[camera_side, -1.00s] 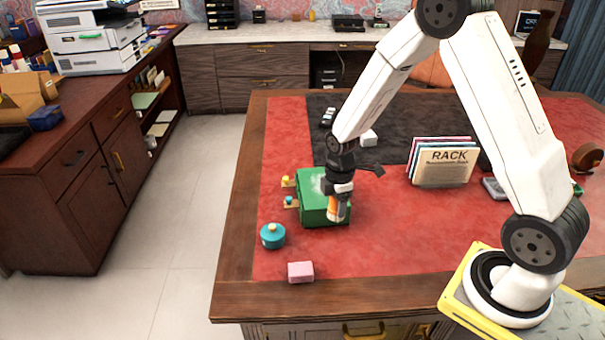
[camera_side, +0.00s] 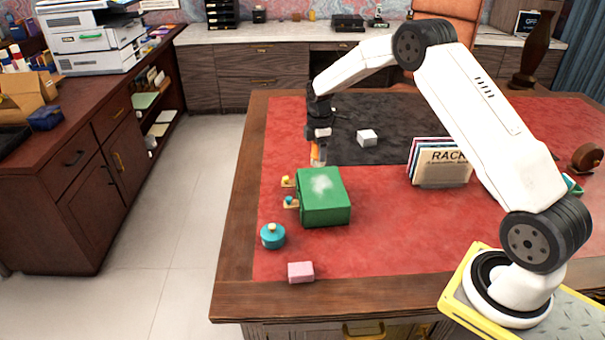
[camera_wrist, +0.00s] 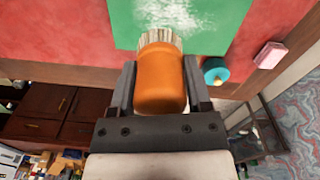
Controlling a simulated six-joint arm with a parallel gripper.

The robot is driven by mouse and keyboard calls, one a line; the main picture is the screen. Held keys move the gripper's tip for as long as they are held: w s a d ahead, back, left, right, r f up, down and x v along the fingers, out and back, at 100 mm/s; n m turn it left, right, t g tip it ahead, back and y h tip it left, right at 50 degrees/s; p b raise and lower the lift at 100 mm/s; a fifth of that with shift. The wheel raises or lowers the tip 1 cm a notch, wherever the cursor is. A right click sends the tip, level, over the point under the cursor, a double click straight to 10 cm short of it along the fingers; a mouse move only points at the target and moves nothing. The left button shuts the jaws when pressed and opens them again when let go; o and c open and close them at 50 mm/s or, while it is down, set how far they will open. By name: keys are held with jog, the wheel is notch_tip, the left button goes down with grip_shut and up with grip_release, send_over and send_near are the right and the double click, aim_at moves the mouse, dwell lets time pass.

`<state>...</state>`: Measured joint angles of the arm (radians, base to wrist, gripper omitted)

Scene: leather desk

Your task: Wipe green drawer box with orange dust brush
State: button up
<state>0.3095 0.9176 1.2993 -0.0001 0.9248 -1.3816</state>
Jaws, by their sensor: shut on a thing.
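The green drawer box (camera_side: 325,205) stands on the red desk top, with a whitish dust patch on its top and small yellow and teal knobs on its left side. My gripper (camera_side: 318,150) is shut on the orange dust brush (camera_side: 318,158) just behind the box in the side view. In the wrist view the orange brush handle (camera_wrist: 160,85) sits between both fingers, its pale bristles pointing toward the green box top (camera_wrist: 205,25). The white dust (camera_wrist: 185,15) shows beyond the bristles. Whether the bristles touch the box cannot be told.
A teal lidded pot (camera_side: 273,236) and a pink block (camera_side: 301,272) stand left and in front of the box. A white block (camera_side: 367,138) lies on the black mat. A rack of folders (camera_side: 440,163) stands to the right.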

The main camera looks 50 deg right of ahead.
jog(key=shift+w+d+r, duration=0.35)
jog(key=shift+w+d, duration=0.2)
jog(key=shift+d, duration=0.1)
jog(key=shift+w+d+r, duration=0.3)
jog(key=shift+w+d, duration=0.2)
jog(key=shift+d, duration=0.15)
jog(key=shift+f, duration=0.1)
